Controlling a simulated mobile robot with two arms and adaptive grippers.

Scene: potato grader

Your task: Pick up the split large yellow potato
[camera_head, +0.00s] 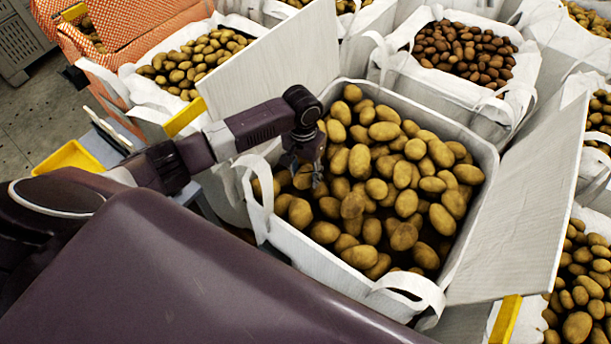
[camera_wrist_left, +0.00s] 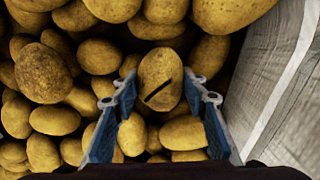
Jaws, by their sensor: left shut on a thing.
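The split large yellow potato (camera_wrist_left: 161,72) shows in the left wrist view with a dark diagonal split across it. It lies between the two blue-padded fingers of my left gripper (camera_wrist_left: 160,100), which is shut on it. Other yellow potatoes crowd around and below it. In the head view my left gripper (camera_head: 303,172) points down into the left side of the large white bag (camera_head: 268,228) full of yellow potatoes (camera_head: 408,202). The split potato cannot be made out there. My right gripper is not in view.
Upright pale panels flank the bag at back left (camera_head: 275,60) and right (camera_head: 525,205). A bag of reddish-brown potatoes (camera_head: 462,52) stands behind. More potato bags stand at back left and right. A yellow tray (camera_head: 68,158) sits at left. The bag wall is close beside the gripper.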

